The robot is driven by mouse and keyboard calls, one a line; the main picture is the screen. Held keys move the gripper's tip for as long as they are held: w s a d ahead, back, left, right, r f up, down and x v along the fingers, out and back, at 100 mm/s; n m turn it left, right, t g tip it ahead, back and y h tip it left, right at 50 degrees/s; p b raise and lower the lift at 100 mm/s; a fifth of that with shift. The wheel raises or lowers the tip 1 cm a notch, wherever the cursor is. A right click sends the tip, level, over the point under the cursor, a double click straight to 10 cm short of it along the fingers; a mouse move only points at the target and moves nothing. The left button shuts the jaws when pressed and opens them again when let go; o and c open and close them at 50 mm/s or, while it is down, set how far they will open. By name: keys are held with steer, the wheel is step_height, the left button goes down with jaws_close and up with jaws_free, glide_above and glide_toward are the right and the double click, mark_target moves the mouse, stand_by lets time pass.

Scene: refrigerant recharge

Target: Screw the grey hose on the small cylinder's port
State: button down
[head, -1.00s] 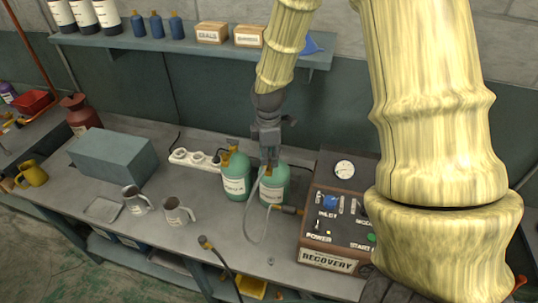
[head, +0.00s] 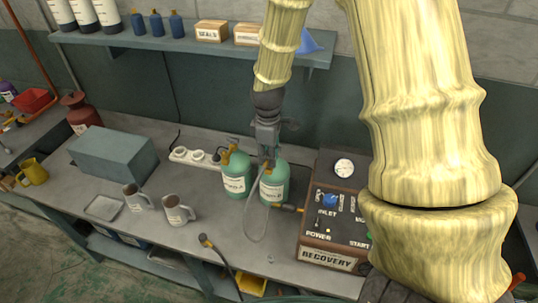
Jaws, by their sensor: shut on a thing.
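Two green cylinders stand side by side on the workbench: a left one (head: 235,178) with a yellow-orange valve on top, and a right one (head: 276,187) below my gripper. Their sizes look close, so I cannot tell surely which is the small one. My gripper (head: 268,156) points down right at the top of the right cylinder and is shut on the grey hose's end. The grey hose (head: 247,222) hangs from there in a loop in front of the cylinders to the bench. The gripper hides the right cylinder's port, so I cannot tell whether the hose end touches it.
The recovery machine (head: 333,224) stands close on the right, with a brass-coloured fitting on its left side. A dark hose (head: 220,262) hangs over the bench's front edge. Two mugs (head: 177,210), a grey box (head: 113,158) and a power strip (head: 194,158) are to the left.

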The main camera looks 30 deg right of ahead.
steer(key=shift+m, duration=0.3)
steer(key=m, duration=0.3)
steer(key=shift+s+f, duration=0.1)
steer(key=m, duration=0.3)
steer(key=shift+a, duration=0.1)
steer(key=c, duration=1.1)
jaws_free()
steer(key=shift+c, duration=0.2)
steer(key=shift+w+r, duration=0.2)
steer(key=shift+r, duration=0.45)
step_height(320, 180, up, 11)
steer(key=shift+f, duration=0.15)
